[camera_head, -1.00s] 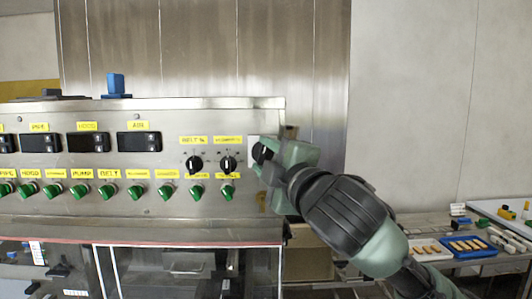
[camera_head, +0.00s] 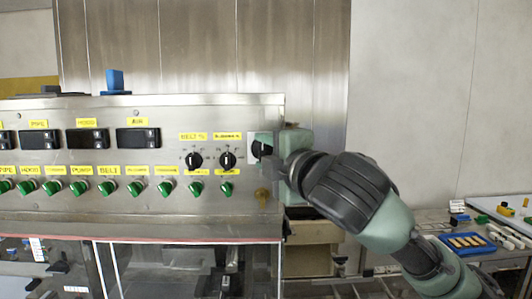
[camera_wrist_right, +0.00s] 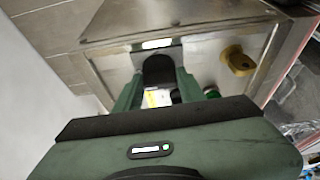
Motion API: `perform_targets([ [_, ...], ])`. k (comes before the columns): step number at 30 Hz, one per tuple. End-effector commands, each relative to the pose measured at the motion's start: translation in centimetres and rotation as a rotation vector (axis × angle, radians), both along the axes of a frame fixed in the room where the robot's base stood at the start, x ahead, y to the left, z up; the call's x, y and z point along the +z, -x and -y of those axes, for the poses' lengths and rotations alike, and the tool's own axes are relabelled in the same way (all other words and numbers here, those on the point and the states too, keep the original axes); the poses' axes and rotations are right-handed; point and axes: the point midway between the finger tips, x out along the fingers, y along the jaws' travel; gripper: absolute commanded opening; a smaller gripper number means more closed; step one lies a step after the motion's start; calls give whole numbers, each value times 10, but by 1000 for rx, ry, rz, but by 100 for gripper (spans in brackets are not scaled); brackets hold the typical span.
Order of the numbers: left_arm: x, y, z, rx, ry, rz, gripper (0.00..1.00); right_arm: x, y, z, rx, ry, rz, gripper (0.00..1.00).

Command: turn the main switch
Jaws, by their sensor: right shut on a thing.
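The main switch (camera_head: 256,149), a black rotary handle on a light plate, sits at the right end of the steel control panel (camera_head: 150,215). My right gripper (camera_head: 264,148) is at the panel's right edge, shut on the switch handle. In the right wrist view the black handle (camera_wrist_right: 158,70) stands between the two green fingers (camera_wrist_right: 157,90). The fingers and hand hide part of the switch, so its exact setting cannot be read. My left gripper is not in view.
Two black dials (camera_head: 228,160) and a row of green knobs (camera_head: 165,188) lie left of the switch. A brass-coloured knob (camera_head: 262,197) is just below it. A table with a blue tray (camera_head: 468,244) stands at the right. A pale wall is behind my right arm.

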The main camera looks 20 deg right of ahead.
Motion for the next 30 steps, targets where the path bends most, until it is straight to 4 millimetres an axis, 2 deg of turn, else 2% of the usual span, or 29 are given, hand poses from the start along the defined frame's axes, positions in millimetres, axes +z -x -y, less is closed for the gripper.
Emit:
perform_targets([
  [1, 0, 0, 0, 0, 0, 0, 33, 0, 0, 0, 0, -1, -1, 0],
  [2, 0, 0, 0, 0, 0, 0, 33, 0, 0, 0, 0, -1, -1, 45],
  [3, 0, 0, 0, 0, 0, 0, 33, 0, 0, 0, 0, -1, -1, 56],
  [4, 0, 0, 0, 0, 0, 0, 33, 0, 0, 0, 0, -1, -1, 60],
  [13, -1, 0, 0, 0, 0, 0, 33, 0, 1, 0, 0, -2, 0, 60],
  [16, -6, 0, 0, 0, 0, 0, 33, -2, 7, 1, 1, -2, 2, 60],
  [24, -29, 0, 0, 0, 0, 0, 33, -3, 52, 5, 1, -1, 4, 60],
  [30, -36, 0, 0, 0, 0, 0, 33, -1, 74, 8, 1, -1, 2, 60],
])
